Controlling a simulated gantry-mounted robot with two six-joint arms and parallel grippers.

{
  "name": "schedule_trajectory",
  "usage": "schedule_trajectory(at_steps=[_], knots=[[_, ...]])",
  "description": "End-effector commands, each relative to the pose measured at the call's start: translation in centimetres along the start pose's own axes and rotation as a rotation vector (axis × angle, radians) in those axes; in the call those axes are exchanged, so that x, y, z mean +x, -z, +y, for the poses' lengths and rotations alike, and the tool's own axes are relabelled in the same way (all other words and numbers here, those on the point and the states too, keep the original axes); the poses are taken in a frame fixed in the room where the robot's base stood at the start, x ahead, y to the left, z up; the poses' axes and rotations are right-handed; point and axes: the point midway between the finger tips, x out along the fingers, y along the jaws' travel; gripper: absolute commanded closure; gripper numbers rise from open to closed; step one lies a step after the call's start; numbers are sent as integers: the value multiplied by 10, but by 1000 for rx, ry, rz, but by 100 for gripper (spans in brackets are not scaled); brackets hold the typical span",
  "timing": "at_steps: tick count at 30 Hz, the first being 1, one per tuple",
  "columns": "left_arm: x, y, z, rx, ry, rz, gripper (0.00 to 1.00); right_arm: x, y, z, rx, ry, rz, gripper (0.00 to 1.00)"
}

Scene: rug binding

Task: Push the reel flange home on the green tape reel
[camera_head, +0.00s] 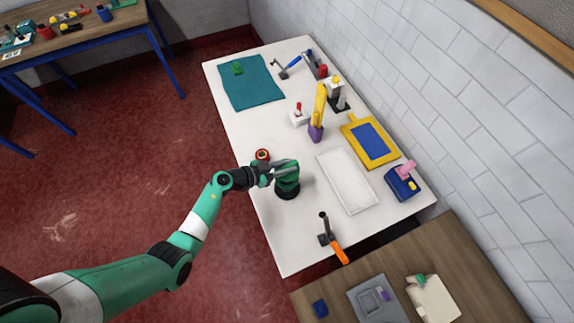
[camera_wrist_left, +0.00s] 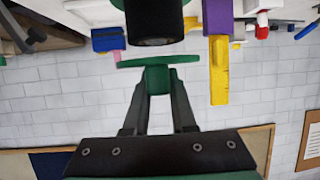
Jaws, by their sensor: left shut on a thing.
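The green tape reel (camera_head: 288,187) stands on the white table, with a black base at its bottom. My left gripper (camera_head: 289,168) is just above it in the head view. In the left wrist view my left gripper (camera_wrist_left: 158,90) is shut on the hub of the green reel flange (camera_wrist_left: 132,63), a thin disc seen edge-on. A black cylinder (camera_wrist_left: 155,20) with green behind it faces the disc, and a narrow gap shows between them. The head view does not show the contact clearly. My right gripper is not in view.
An orange-handled hammer (camera_head: 333,240) lies nearer the front. A purple-and-yellow tool (camera_head: 318,112) and a yellow-framed board (camera_head: 370,140) are farther back.

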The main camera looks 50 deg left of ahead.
Motion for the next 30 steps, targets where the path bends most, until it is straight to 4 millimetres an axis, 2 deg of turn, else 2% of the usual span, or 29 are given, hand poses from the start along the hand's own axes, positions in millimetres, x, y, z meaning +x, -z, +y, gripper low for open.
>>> schedule_trajectory(at_steps=[8, 30], knots=[[0, 2, 0, -1, 1, 0, 100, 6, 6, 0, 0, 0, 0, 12], [4, -9, 0, -1, 0, 0, 100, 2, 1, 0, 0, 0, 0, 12]])
